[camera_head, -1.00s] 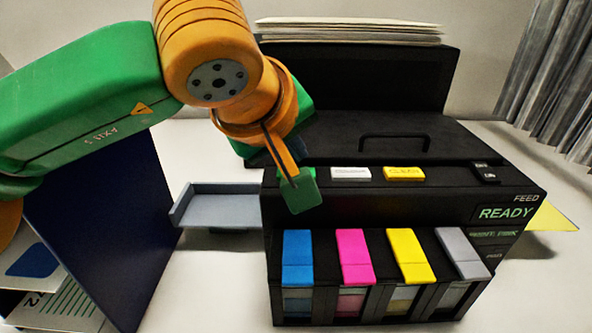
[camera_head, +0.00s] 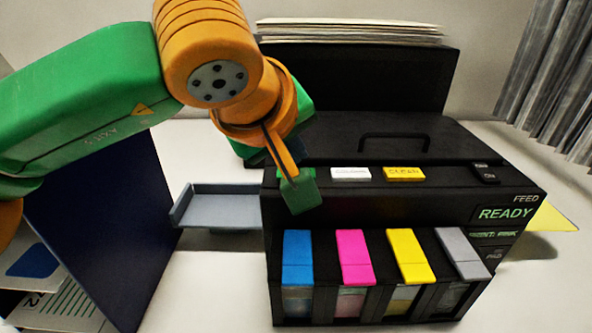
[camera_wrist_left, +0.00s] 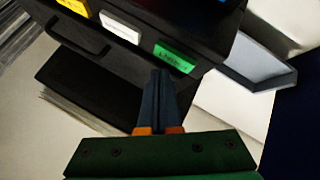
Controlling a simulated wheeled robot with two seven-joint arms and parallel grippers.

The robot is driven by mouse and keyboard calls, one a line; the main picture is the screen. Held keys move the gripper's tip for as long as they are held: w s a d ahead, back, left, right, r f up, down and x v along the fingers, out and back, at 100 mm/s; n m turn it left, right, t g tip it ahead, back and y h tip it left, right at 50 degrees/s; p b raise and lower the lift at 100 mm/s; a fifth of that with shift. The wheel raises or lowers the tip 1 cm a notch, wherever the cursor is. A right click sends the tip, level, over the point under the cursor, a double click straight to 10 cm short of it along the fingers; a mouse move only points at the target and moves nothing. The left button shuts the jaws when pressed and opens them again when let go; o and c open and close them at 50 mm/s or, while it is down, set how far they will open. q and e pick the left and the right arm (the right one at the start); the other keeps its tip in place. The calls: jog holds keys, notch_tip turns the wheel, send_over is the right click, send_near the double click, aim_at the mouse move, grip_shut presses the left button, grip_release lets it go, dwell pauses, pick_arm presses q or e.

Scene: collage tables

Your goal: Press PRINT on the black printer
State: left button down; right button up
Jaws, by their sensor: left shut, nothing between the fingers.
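The black printer (camera_head: 400,200) stands in the middle of the head view. Its top front edge carries a white button (camera_head: 351,174), a yellow button (camera_head: 404,174) and a green button, which my gripper mostly hides there. In the left wrist view the green button (camera_wrist_left: 174,57) shows whole, with lettering too small to read surely. My left gripper (camera_head: 298,192) is shut and empty, close by the green button; its dark fingers (camera_wrist_left: 159,76) point towards that button in the left wrist view. I cannot tell whether they touch it. My right gripper is out of view.
Blue, magenta, yellow and grey cartridge tabs line the printer's lower front. A small screen (camera_head: 505,213) reads READY. A grey tray (camera_head: 215,205) juts out at the left, beside a dark blue upright panel (camera_head: 105,225). Paper (camera_head: 350,32) is stacked at the back.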

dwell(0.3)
pick_arm(q)
jog(key=shift+f+b, duration=0.35)
jog(key=shift+f, duration=0.05)
